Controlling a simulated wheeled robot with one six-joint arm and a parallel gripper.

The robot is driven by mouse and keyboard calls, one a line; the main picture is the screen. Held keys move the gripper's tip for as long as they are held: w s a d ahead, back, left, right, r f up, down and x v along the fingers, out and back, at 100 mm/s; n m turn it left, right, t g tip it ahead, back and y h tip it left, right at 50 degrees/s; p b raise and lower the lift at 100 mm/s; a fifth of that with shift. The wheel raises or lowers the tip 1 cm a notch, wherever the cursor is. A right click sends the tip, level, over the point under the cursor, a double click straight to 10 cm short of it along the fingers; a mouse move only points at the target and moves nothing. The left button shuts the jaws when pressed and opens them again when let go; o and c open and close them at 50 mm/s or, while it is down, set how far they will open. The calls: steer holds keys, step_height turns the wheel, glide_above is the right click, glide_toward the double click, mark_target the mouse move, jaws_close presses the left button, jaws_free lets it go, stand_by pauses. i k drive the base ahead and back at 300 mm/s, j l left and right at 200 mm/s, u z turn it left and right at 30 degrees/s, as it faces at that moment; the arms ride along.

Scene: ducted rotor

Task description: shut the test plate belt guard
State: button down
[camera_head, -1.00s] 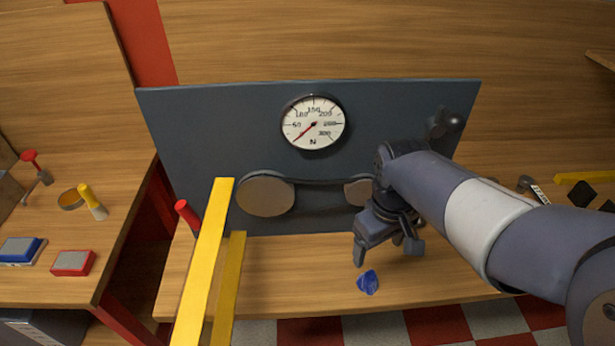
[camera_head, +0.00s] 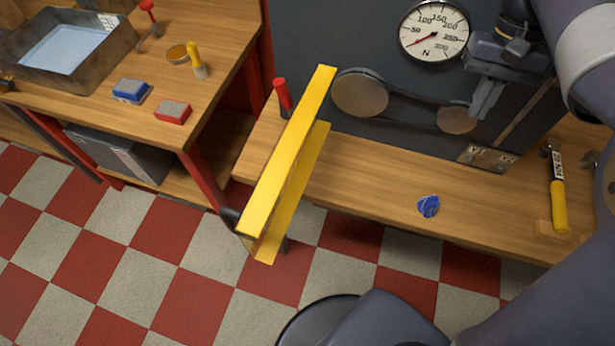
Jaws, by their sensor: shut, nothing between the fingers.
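The belt guard (camera_head: 288,152) is a long yellow two-bar piece. It stands open, swung out from the dark test plate (camera_head: 310,40) toward me, left of the pulleys. A red handle (camera_head: 282,97) shows beside its far end. The left pulley (camera_head: 360,95), the right pulley (camera_head: 457,119) and the belt between them are uncovered. My gripper (camera_head: 480,110) is shut and empty, pointing down in front of the plate, right of the gauge and just above the right pulley. It is well to the right of the guard and apart from it.
The round gauge (camera_head: 433,32) is on the plate. A left bench (camera_head: 215,90) carries a metal tray (camera_head: 68,48) and small items. Checkered floor is clear below the guard.

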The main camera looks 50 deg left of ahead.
mark_target(274, 201)
steer(key=k+j+u, duration=0.15)
steer(key=u, duration=1.3)
